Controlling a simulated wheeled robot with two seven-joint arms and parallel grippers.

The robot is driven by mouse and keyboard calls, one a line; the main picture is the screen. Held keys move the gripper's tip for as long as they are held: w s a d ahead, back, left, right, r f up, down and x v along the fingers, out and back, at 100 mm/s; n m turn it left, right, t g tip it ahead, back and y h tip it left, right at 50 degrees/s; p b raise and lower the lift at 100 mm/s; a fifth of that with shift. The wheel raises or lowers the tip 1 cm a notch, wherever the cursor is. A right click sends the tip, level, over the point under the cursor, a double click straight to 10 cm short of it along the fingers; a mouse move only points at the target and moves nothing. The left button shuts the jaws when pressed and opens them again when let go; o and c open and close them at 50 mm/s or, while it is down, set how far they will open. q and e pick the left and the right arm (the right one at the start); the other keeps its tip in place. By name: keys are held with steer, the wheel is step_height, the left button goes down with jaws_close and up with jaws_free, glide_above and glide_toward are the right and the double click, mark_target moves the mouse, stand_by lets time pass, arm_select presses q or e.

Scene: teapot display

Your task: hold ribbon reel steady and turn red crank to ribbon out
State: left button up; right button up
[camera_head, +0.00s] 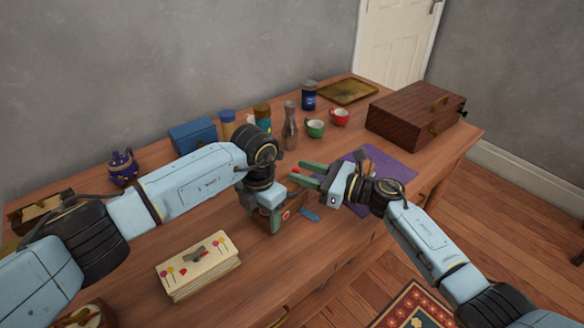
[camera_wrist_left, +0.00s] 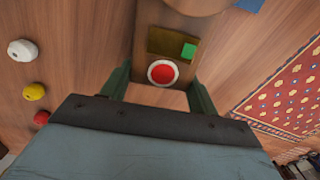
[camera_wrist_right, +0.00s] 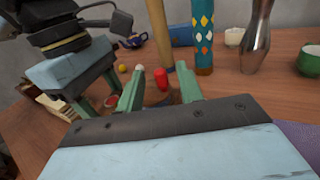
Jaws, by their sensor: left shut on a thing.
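My left gripper (camera_head: 268,222) is shut on the brown wooden ribbon reel (camera_head: 294,203), which stands on the table. My right gripper (camera_head: 304,176) is open, above the table behind the reel. In the right wrist view a red knob (camera_wrist_right: 161,80), seemingly the crank's, shows between its fingers (camera_wrist_right: 162,88); I cannot tell if they touch it. The knob also shows in the head view (camera_head: 294,170). The crank's arm is hidden.
A blue strip (camera_head: 310,214) lies right of the reel. A pale box (camera_head: 198,265) is at front left. Bottles (camera_head: 290,130), cups (camera_head: 315,128) and a blue box (camera_head: 193,136) stand behind. A purple mat (camera_head: 395,165) and brown case (camera_head: 415,118) are right.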

steer(key=v, duration=0.7)
steer(key=shift+d, duration=0.4)
steer(key=shift+s, duration=0.15)
arm_select(q)
steer(key=o, duration=1.3)
